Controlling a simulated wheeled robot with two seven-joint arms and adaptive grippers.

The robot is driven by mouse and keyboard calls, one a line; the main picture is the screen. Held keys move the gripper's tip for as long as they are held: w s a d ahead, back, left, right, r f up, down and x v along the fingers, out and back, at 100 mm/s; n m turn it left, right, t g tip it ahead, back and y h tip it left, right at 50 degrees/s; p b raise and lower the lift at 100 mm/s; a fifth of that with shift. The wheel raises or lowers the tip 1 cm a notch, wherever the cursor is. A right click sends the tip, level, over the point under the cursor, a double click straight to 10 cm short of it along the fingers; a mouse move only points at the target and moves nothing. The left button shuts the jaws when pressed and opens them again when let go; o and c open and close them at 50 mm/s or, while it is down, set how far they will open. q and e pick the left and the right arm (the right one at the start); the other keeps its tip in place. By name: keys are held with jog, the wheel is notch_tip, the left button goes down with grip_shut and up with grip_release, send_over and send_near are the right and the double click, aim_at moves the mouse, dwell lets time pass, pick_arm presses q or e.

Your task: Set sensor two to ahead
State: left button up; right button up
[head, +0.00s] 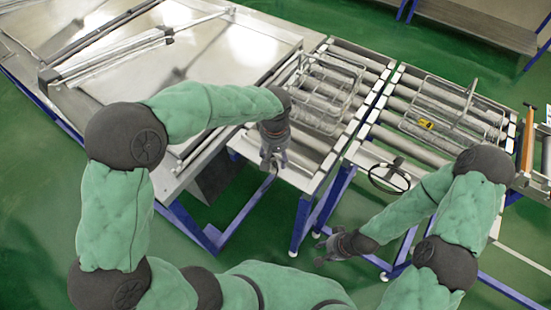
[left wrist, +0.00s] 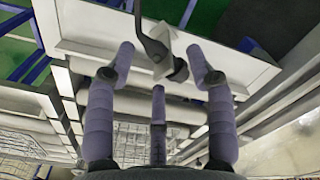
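In the left wrist view a dark lever-like part with a round knob (left wrist: 155,46) stands at the pale end plate of a roller conveyor; it may be the sensor, but I see no label. My left gripper (left wrist: 160,62) is open, with its purple-grey fingers spread on either side of the knob and a third finger below it. I cannot tell whether any finger touches it. In the head view my left gripper (head: 271,163) points down at the near end of the left roller conveyor (head: 318,130). My right gripper (head: 321,247) has its fingers spread, apart from everything, above the green floor.
Wire baskets (head: 322,92) stand on the left conveyor and on the right conveyor (head: 420,112), the latter with a small yellow item (head: 426,125). A black handwheel ring (head: 390,179) is at the right conveyor's near end. A large metal table (head: 190,60) is at the left.

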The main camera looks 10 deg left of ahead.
aim_at(275, 159)
pick_arm(q)
jog(key=shift+s+d+f, duration=0.1)
jog(key=shift+s, duration=0.15)
notch_tip(275, 159, up, 12)
dwell(0.6)
